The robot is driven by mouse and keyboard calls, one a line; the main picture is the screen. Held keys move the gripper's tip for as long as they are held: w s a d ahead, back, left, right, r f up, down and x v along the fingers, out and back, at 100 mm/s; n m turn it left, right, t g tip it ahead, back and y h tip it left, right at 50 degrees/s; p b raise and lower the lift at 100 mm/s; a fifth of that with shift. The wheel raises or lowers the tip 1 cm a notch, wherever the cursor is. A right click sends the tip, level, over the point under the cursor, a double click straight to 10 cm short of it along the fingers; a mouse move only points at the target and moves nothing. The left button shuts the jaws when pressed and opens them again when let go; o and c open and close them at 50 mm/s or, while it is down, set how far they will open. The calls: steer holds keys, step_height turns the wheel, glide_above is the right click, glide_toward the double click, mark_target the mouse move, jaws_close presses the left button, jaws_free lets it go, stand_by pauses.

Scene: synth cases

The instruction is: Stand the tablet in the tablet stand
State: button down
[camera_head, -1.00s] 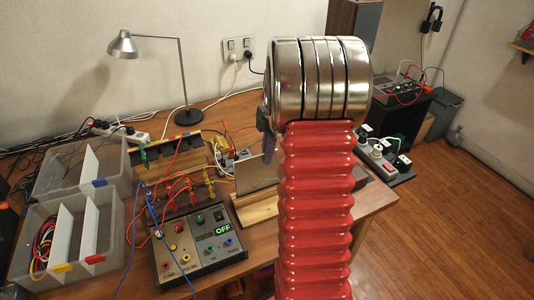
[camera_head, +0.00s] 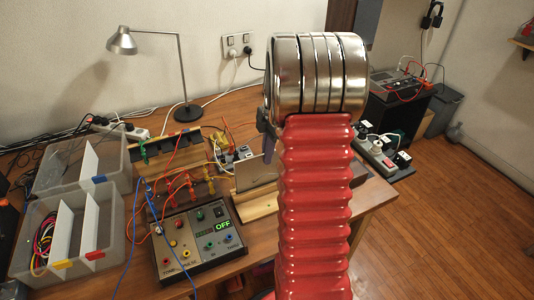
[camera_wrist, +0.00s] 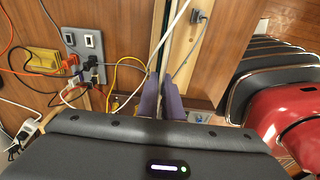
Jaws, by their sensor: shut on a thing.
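The tablet (camera_head: 254,174) is a flat grey-brown panel, standing nearly upright at the pale wooden tablet stand (camera_head: 256,207), left of my red arm. Its right side is hidden behind my arm. I cannot tell whether its lower edge sits in the stand's slot or just above it. My gripper (camera_wrist: 163,100) shows two purple fingers, close together and shut on the tablet, which appears as a thin edge between them in the wrist view. In the head view my gripper is mostly hidden behind my metal wrist and arm.
A control box (camera_head: 200,243) with an OFF display stands left of the stand. Plastic bins (camera_head: 75,228) lie at far left. A lamp (camera_head: 185,112) stands behind. Loose cables and a socket block (camera_wrist: 86,44) lie close to the stand. A power strip (camera_head: 385,153) is at right.

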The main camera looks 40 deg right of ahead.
steer(key=shift+f, duration=0.65)
steer(key=c, duration=1.8)
jaws_free()
steer(key=shift+c, duration=0.2)
steer(key=shift+f, duration=0.1)
step_height(320, 180, up, 14)
steer(key=d, duration=0.1)
steer(key=shift+s+d+f, duration=0.15)
steer(key=shift+s+d, duration=0.1)
steer(key=shift+d, duration=0.1)
